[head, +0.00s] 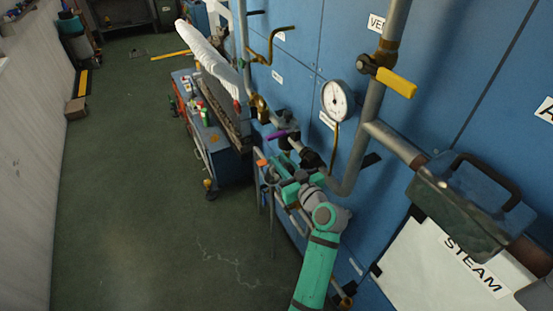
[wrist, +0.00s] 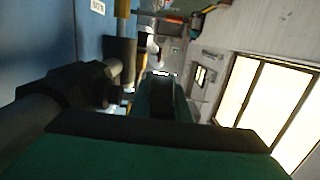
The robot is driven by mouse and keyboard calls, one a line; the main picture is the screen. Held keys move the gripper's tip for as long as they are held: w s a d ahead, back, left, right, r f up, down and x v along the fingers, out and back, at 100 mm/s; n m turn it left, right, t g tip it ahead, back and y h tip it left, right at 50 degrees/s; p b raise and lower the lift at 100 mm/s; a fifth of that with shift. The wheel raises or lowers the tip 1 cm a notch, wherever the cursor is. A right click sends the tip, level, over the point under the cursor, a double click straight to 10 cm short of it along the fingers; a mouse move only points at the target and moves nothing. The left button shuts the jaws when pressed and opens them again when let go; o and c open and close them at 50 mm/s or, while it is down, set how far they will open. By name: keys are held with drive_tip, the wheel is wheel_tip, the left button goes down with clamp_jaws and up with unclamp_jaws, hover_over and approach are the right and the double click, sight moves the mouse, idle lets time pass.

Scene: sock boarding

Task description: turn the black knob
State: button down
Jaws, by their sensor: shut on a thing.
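My gripper (head: 279,178) has green fingers and is at the pipework in front of the blue wall, low in the middle of the head view. Its fingers also show in the wrist view (wrist: 163,92). It is shut on a dark piece between the fingers, which I take for the black knob (wrist: 162,102). The fingers hide most of it, so its turned angle cannot be told. A black pipe fitting (head: 312,159) sits just behind the gripper, and shows large at the left of the wrist view (wrist: 78,86).
A purple lever (head: 282,134), a pressure gauge (head: 336,99) and a yellow-handled valve (head: 396,82) are close by on the pipes. A grey metal box (head: 465,205) stands to the right. A blue tool cart (head: 228,150) is behind left.

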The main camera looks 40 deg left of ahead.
drive_tip(key=h, duration=0.1)
drive_tip(key=d+g+h, duration=0.1)
drive_tip(key=f+h, duration=0.1)
drive_tip(key=h, duration=0.1)
drive_tip(key=shift+w+d+g, duration=0.15)
drive_tip(key=shift+w+g, duration=0.15)
drive_tip(key=shift+d+f+g+h, duration=0.1)
drive_tip(key=shift+f+g+h, duration=0.2)
drive_tip(key=shift+h, duration=0.55)
drive_tip(key=shift+d+f+g+h, duration=0.1)
drive_tip(key=shift+f+g+h, duration=0.15)
drive_tip(key=shift+h, duration=0.6)
drive_tip(key=shift+s, duration=0.1)
drive_tip(key=c, duration=1.7)
unclamp_jaws()
approach(292, 168)
drive_tip(key=shift+x, duration=2.7)
